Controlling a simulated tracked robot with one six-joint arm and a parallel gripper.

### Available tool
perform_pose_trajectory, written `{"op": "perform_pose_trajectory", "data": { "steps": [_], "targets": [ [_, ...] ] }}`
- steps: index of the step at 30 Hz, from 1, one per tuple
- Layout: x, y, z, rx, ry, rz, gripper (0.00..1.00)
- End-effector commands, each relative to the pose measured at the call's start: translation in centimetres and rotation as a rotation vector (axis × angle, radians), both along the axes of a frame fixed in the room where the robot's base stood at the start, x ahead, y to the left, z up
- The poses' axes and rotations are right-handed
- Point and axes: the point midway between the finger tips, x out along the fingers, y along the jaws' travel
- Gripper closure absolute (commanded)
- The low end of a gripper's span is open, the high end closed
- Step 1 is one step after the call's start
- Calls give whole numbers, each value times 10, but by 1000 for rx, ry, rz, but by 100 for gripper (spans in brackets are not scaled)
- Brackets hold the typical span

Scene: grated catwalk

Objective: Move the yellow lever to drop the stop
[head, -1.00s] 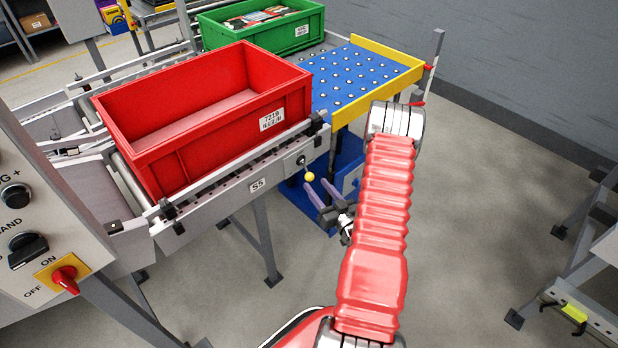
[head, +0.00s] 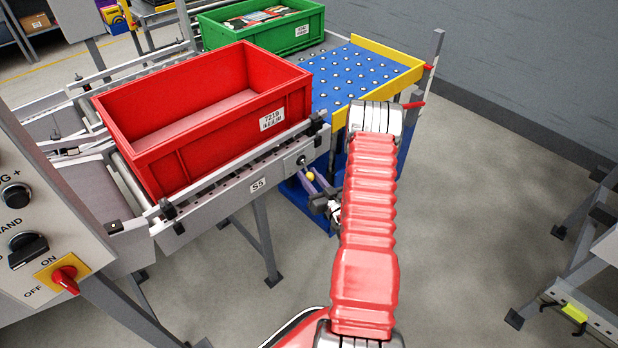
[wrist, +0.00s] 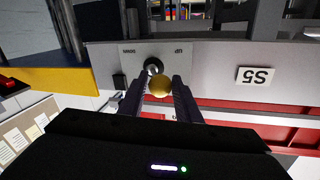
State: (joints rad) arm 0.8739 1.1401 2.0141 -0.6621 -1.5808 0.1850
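The yellow lever knob (head: 310,176) sits on a small plate (head: 298,161) on the conveyor's side rail, right of the S5 label. In the wrist view the knob (wrist: 160,86) is in front of a dark round pivot, on a plate (wrist: 183,62) marked UP and DOWN, seen upside down. My gripper (head: 311,182) is at the knob. In the wrist view its two fingers (wrist: 158,88) are apart, one on each side of the knob, with a small gap visible. I cannot make out the stop itself.
An empty red crate (head: 205,105) stands on the conveyor above the lever. A blue ball-transfer table (head: 360,80) with yellow edges is behind my arm. A green crate (head: 265,35) is farther back. A control panel (head: 40,230) is at left.

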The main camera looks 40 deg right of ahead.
Motion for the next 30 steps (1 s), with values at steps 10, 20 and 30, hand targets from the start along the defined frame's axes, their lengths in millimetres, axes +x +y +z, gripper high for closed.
{"op": "perform_pose_trajectory", "data": {
  "steps": [10, 20, 30],
  "targets": [
    [0, 0, 0, 0, 0, 0, 94],
    [0, 0, 0, 0, 0, 1, 96],
    [0, -1, 0, 0, 0, 7, 96]
  ]
}}
